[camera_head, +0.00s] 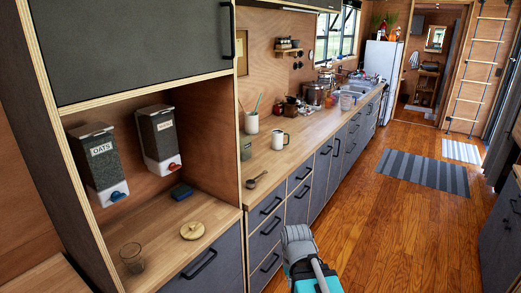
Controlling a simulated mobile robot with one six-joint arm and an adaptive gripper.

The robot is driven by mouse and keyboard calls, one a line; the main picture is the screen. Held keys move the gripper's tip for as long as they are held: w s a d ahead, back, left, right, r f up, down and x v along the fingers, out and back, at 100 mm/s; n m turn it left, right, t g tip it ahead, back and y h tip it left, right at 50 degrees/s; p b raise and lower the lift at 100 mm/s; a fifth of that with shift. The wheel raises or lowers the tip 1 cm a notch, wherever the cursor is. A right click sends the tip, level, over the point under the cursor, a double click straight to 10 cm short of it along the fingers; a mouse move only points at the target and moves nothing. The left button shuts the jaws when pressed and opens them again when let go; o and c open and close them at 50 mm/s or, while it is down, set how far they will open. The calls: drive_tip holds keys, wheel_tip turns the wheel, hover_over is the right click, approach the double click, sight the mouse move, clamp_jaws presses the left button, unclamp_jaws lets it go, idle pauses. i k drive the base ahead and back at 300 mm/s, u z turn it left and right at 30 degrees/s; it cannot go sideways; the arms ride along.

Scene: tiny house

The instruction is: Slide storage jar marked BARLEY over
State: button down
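Two dark, box-shaped dispensers with white tops and bases are in the open cupboard niche at left. The left one (99,160) reads OATS and has a blue spout button. The right one (158,138) has a white label too small to read and a red spout button. I cannot tell whether it is the jar marked BARLEY, and I read that word nowhere. Both sit above the niche's wooden shelf (165,220). Part of my grey and teal arm shows at the bottom middle, well right of the niche. My gripper's fingers are not in view.
On the niche shelf are a clear glass (132,258), a round wooden lid (192,230) and a blue sponge (181,192). A partition separates it from the counter (275,163), which holds a spoon (257,180) and white mug (279,140).

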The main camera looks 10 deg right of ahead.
sight(242, 146)
drive_tip(key=z, duration=0.15)
drive_tip(key=i, duration=1.3)
drive_tip(key=u, duration=0.3)
